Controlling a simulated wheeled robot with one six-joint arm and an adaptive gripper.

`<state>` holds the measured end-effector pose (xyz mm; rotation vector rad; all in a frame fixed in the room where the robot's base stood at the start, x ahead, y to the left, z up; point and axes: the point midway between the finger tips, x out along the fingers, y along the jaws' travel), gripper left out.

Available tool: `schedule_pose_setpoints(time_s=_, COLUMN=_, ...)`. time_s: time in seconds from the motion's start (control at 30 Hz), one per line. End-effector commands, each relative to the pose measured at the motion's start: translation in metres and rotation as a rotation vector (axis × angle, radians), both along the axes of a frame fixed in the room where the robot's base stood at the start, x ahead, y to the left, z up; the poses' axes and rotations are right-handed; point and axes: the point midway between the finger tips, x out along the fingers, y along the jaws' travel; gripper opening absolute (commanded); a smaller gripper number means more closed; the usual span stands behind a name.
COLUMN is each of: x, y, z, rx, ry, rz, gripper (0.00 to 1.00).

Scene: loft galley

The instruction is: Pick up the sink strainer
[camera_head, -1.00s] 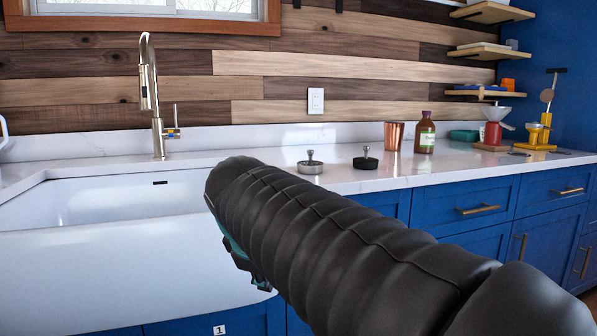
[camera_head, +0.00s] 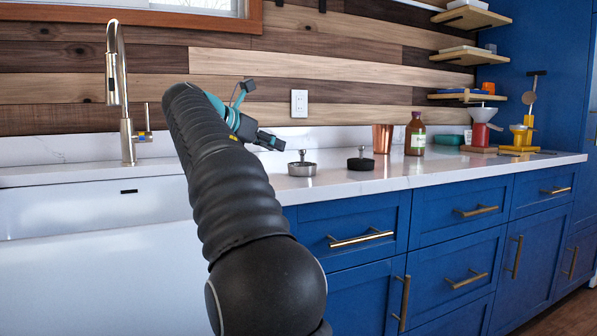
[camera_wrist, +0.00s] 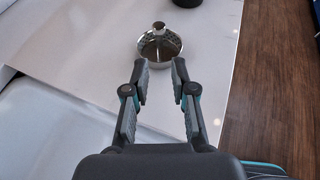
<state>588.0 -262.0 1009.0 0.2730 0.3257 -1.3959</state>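The sink strainer (camera_head: 302,168) is a shiny metal basket with a knob on top. It stands upright on the white counter, right of the sink. In the wrist view the strainer (camera_wrist: 159,45) lies just beyond my fingertips, roughly centred between them. My gripper (camera_head: 270,141) is above the counter, to the upper left of the strainer in the head view. In the wrist view my gripper (camera_wrist: 160,72) has its two fingers spread apart with nothing between them.
A black stopper (camera_head: 361,163) with a knob stands right of the strainer. Beyond it are a copper cup (camera_head: 382,139) and a brown bottle (camera_head: 415,137). The white sink (camera_head: 90,210) and its tall faucet (camera_head: 122,100) are on the left. The counter (camera_head: 440,168) has a front edge above blue drawers.

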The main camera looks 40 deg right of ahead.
Motion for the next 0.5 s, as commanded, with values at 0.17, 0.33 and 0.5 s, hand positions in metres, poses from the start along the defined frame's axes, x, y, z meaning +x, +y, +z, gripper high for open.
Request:
schedule_pose_setpoints(time_s=0.17, x=0.004, y=-0.032, z=-0.016, rx=0.002, ry=-0.001, rz=-0.004, gripper=0.25)
schedule_pose_setpoints(time_s=0.33, x=0.008, y=-0.053, z=-0.024, rx=0.001, ry=-0.001, rz=-0.002, gripper=0.25)
schedule_pose_setpoints(time_s=0.5, x=0.009, y=-0.061, z=-0.027, rx=0.002, ry=-0.003, rz=0.000, gripper=0.25)
